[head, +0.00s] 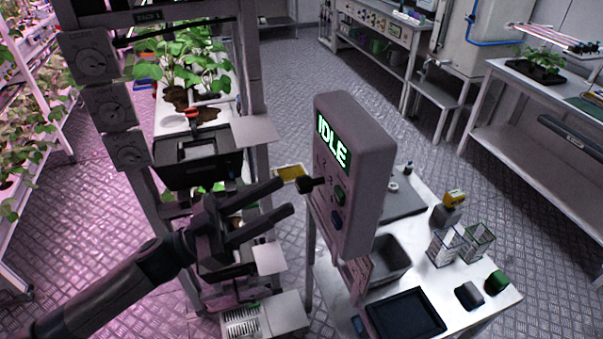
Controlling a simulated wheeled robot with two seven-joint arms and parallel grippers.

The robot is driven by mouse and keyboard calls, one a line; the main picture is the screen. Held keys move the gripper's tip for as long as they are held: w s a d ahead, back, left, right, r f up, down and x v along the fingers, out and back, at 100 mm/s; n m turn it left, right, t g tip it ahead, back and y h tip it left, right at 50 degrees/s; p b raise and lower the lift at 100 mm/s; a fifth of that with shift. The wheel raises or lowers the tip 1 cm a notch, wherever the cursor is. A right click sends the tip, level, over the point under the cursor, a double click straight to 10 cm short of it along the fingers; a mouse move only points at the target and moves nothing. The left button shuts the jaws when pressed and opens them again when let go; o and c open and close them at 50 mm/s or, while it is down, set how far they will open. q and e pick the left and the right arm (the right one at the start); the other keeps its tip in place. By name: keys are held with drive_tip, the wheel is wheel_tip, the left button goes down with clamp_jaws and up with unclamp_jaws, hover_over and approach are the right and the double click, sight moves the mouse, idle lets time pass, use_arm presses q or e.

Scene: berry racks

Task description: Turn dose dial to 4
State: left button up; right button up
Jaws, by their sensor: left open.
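A grey control box (362,165) stands upright at the middle, with a green-lit screen (332,142) that reads IDLE. A black knob (307,184) sticks out from its face below the screen, and looks like the dose dial. Faint marks surround it, too small to read, so its setting cannot be told. My left gripper (286,197) is open and empty. Its two fingers point at the knob from the left, and the tips appear short of it. My right gripper is not in view.
A plant rack (255,60) with several round dials (92,60) on its post stands behind my left arm. A white table (415,285) right of the box carries a dark tray (405,315), a grey bin (388,262) and wire baskets (447,245). Open floor lies beyond.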

sight(298, 188)
use_arm(q)
drive_tip(key=p+x, duration=0.1)
drive_tip(key=x, duration=0.3)
drive_tip(key=shift+d+r+p, duration=0.2)
drive_tip(key=shift+r+p, duration=0.05)
drive_tip(key=shift+p, duration=0.15)
drive_tip(key=shift+p+x, duration=0.3)
drive_tip(key=shift+x, duration=0.5)
drive_tip(key=shift+f, duration=0.15)
drive_tip(key=shift+c, duration=0.3)
drive_tip(key=c, duration=1)
